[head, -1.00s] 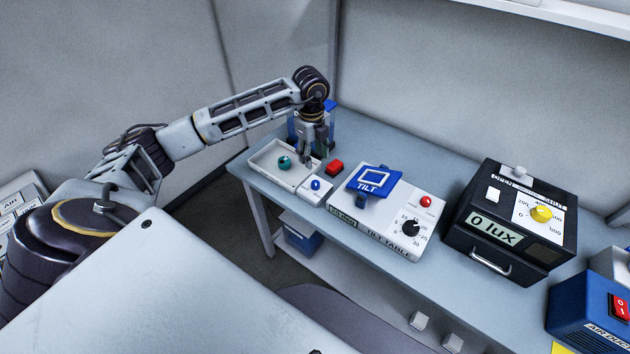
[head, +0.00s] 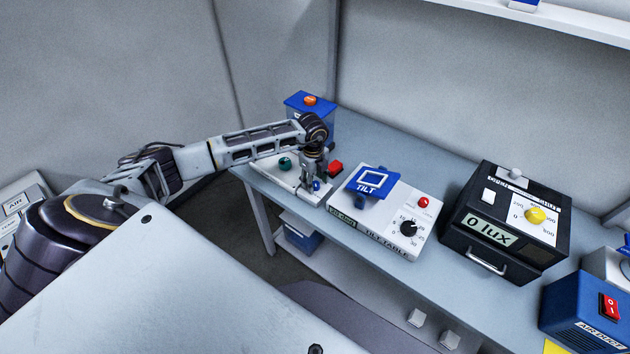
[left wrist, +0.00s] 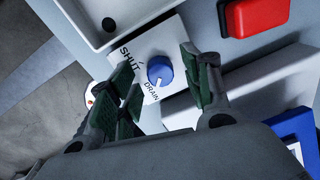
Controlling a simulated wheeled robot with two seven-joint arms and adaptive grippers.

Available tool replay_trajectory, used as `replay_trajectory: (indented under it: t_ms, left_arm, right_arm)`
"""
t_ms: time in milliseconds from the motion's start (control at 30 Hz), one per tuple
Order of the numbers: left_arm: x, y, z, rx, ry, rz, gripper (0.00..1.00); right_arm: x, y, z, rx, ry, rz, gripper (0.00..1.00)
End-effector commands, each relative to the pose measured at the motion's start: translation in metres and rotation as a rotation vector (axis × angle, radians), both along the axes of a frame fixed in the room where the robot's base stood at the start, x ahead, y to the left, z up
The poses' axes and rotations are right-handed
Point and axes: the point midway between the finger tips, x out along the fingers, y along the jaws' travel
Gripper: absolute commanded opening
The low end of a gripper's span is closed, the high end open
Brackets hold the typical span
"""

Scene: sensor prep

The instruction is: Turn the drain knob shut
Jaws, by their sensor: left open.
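The drain knob (left wrist: 160,70) is a small blue knob on a white plate (left wrist: 150,50) lettered SHUT and DRAIN. In the left wrist view its pointer mark sits toward the DRAIN lettering side or is too small to tell. My left gripper (left wrist: 158,82) is open, with its green-padded fingers on either side of the knob in that view; contact does not show. In the head view the left gripper (head: 314,180) points down over the knob (head: 316,185), partly covering it. The right gripper is not in view.
A white tray (left wrist: 66,12) with a green knob (head: 284,163) adjoins the plate. A red block (head: 335,168) is close behind the gripper. The tilt table (head: 375,230) stands to the right, then the black lux box (head: 505,220). A blue box (head: 310,112) stands behind.

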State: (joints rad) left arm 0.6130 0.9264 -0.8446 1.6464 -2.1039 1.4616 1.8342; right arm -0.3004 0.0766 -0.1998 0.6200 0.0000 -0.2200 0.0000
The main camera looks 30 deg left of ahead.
Motion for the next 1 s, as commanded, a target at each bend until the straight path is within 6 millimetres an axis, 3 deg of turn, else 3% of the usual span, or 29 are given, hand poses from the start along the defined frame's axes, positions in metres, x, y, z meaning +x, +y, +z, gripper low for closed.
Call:
replay_trajectory:
  t_ms: [467, 833, 1000]
  left_arm:
    - [0.0002, 0.0, -0.0104, 0.0, 0.0, 0.0, 0.49]
    - [0.0003, 0.0001, -0.0102, 0.0, 0.0, 0.0, 0.04]
    - [0.0004, 0.0002, -0.0102, 0.0, 0.0, -0.004, 0.03]
  right_arm:
    - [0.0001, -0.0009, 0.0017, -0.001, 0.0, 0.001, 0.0]
    - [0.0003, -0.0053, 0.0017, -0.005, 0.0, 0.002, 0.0]
    - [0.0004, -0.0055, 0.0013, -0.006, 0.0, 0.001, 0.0]
